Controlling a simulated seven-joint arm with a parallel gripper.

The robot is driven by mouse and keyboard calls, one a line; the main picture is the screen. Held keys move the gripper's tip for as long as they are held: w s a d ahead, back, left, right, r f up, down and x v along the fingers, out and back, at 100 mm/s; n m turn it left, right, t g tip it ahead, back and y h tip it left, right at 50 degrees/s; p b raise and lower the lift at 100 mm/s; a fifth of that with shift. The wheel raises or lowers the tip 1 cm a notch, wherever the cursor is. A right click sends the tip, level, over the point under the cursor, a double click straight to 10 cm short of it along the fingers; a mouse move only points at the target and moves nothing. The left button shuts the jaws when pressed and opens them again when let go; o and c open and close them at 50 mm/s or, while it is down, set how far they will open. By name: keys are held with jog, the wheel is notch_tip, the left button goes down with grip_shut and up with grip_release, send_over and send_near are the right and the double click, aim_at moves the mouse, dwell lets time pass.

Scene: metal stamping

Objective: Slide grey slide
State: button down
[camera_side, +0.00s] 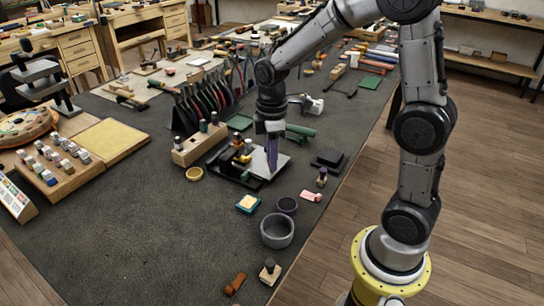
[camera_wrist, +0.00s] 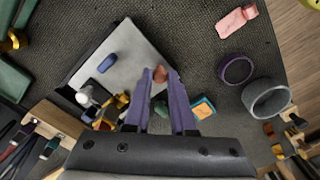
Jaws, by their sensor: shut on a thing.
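The grey slide looks like a flat, light grey plate (camera_side: 279,162) in a black base (camera_side: 232,177) in the side view. My gripper (camera_side: 272,168) points down at the plate in the side view. In the wrist view my gripper's purple fingers (camera_wrist: 163,78) are shut on a small reddish-brown knob (camera_wrist: 159,74) at the plate's right edge. I cannot tell whether this knob is joined to the plate. The side view hides the grip behind the fingers.
Small coloured handles (camera_side: 240,150) stand on the base left of my gripper. A wooden block (camera_side: 200,145) and plier rack (camera_side: 200,105) stand behind. The front-left mat is clear.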

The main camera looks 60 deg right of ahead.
dwell(0.3)
jog(key=shift+s+r, duration=0.1)
jog(key=shift+s, duration=2.8)
jog(key=c, duration=0.8)
grip_release()
jog(key=shift+o, duration=0.2)
notch_tip(320, 180, up, 14)
